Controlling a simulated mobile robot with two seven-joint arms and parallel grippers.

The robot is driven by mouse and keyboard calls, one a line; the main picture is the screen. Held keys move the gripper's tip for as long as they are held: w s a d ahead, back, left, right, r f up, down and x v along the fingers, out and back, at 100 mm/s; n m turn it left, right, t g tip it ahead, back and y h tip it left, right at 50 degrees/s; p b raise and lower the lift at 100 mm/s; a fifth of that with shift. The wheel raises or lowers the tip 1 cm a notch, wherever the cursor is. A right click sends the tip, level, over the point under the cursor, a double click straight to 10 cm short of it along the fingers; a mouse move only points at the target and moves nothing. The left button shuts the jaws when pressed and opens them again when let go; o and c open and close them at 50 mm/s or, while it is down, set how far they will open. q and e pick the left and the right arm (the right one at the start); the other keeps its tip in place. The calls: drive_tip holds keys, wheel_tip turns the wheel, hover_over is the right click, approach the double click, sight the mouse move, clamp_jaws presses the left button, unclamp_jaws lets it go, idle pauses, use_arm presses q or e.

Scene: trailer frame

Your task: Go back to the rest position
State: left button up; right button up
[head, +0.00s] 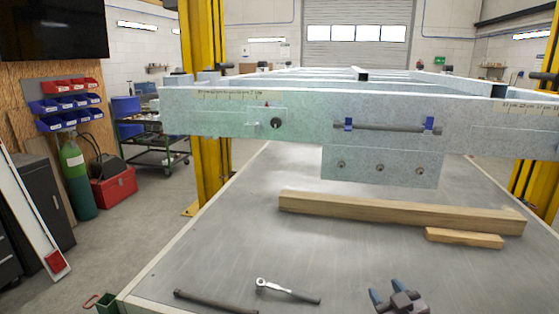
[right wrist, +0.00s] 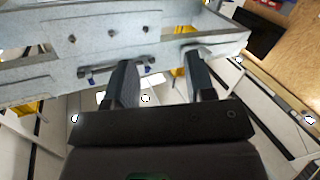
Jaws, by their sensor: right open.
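My right gripper (head: 386,290) shows at the bottom of the head view, above the grey table and apart from the trailer frame. In the right wrist view its two dark fingers (right wrist: 160,62) are spread with nothing between them. The grey metal trailer frame (head: 220,116) stands beyond it, and it also fills the upper left of the right wrist view (right wrist: 60,60). My left gripper does not show.
A grey table (head: 230,240) bears a ratchet wrench (head: 290,293), a dark bar (head: 215,302), a long wooden beam (head: 390,212) and a short wood block (head: 464,238). A dark rod (head: 385,128) sits in two blue holders on the frame.

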drive_tip(key=s+d+f+m+g+h, duration=0.1)
drive_tip(key=s+d+f+m+g, duration=0.1)
drive_tip(key=s+f, duration=0.8)
drive_tip(key=s+d+f+m+g+h, duration=0.1)
drive_tip(key=s+f+m+g, duration=0.1)
drive_tip(key=s+f, duration=0.8)
drive_tip(key=s+g, duration=0.1)
drive_tip(key=s, duration=0.4)
drive_tip(key=shift+d+h, duration=0.35)
drive_tip(key=shift+h, duration=0.05)
